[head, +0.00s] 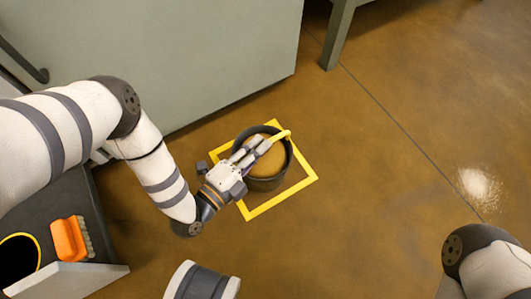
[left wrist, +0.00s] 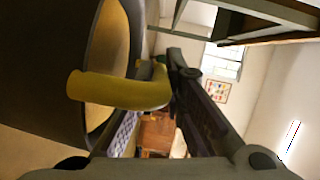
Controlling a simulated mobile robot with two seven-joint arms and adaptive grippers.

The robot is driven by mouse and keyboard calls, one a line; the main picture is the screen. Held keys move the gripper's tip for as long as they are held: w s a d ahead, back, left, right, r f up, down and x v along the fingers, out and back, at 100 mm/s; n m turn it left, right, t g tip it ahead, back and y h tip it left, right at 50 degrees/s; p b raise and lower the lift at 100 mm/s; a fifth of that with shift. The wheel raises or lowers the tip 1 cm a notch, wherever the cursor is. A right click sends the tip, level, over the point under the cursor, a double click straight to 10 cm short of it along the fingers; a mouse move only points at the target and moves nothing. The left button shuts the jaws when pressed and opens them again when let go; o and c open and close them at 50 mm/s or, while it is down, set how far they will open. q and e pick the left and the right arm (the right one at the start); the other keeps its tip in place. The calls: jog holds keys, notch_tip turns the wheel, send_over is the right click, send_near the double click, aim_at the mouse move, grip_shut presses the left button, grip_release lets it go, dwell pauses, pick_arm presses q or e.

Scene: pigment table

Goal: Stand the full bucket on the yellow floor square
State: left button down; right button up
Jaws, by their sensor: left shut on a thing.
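The dark bucket (head: 265,184) is filled with an ochre-brown material and appears upright within the yellow floor square (head: 282,200). I cannot tell whether its base touches the floor. My left gripper (head: 262,146) reaches over the bucket's top and is shut on its yellow handle (head: 284,134). In the left wrist view the handle (left wrist: 115,91) runs between the fingers, with the bucket's dark wall (left wrist: 35,70) close beside them at the left. The gripper and bucket hide part of the square. My right arm shows at the lower right, but its gripper is out of view.
A grey-green cabinet (head: 180,60) stands just behind the square. A table leg (head: 337,35) is at the top. An orange brush (head: 70,240) lies on a dark surface at the lower left. A pale powder patch (head: 479,186) is on the right floor.

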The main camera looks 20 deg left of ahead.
pick_arm(q)
jog(key=shift+w+d+f+b, duration=0.1)
jog(key=shift+w+f+b, duration=0.35)
jog(key=shift+f, duration=0.45)
jog(key=shift+w+d+f+b, duration=0.1)
jog(key=shift+w+f+b, duration=0.1)
jog(key=shift+f+b, duration=0.55)
jog(key=shift+w+d+f+b, duration=0.1)
jog(key=shift+w+f+b, duration=0.25)
jog(key=shift+f, duration=0.65)
pick_arm(e)
jog(key=shift+w+a+f, duration=0.1)
jog(key=shift+f, duration=0.55)
jog(key=shift+w+a+f, duration=0.1)
jog(key=shift+f, duration=0.55)
pick_arm(q)
jog(key=shift+f, duration=0.1)
jog(key=c, duration=1.7)
grip_release()
jog(key=p+v, duration=0.4)
jog(key=v, duration=0.8)
jog(key=shift+s+p, duration=0.1)
jog(key=shift+p, duration=0.3)
pick_arm(e)
jog(key=r, duration=0.3)
jog(key=shift+s+d+r, duration=0.15)
jog(key=shift+d, duration=0.1)
